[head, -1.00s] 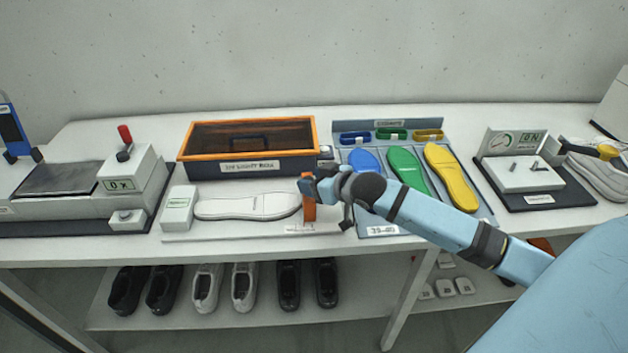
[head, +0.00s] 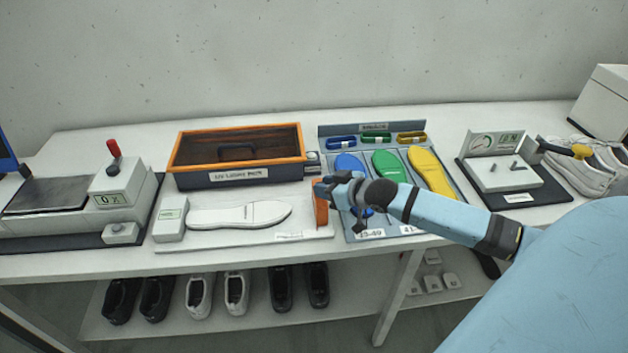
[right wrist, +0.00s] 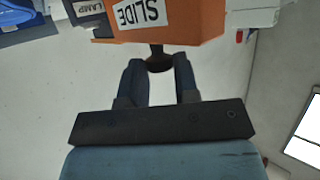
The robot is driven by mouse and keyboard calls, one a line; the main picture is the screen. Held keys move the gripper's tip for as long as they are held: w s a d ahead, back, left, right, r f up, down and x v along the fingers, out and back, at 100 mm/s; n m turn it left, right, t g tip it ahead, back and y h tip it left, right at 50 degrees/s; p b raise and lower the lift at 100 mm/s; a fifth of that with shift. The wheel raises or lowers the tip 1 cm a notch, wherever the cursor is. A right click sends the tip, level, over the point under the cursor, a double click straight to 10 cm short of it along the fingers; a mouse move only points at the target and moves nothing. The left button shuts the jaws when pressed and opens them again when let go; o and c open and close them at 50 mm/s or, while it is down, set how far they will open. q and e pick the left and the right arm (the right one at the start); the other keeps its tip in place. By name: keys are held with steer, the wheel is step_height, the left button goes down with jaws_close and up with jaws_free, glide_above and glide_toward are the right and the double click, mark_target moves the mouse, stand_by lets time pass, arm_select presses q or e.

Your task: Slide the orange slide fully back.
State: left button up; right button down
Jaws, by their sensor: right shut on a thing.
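The orange slide (head: 321,206) stands upright at the right end of a white base plate (head: 250,241), clear of the white sole (head: 240,214) to its left. My right gripper (head: 326,187) is at its upper part, with the arm coming in from the right. In the right wrist view the orange slide (right wrist: 205,20) carries a "SLIDE" label. Its dark round knob (right wrist: 159,62) sits between the two fingers of my right gripper (right wrist: 158,72), which is shut on it. My left gripper is not in view.
An orange-rimmed box (head: 238,178) stands behind the plate. Right of the slide is a grey tray (head: 460,203) with blue, green and yellow insoles. A grey device (head: 118,181) stands left. A lower shelf holds several shoes.

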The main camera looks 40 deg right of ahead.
steer(key=shift+d, duration=0.1)
steer(key=c, duration=1.3)
jaws_free()
steer(key=o, duration=0.4)
steer(key=shift+s+d, duration=0.1)
steer(key=shift+s, duration=0.1)
steer(key=shift+v, duration=6.9)
steer(key=shift+f, duration=0.1)
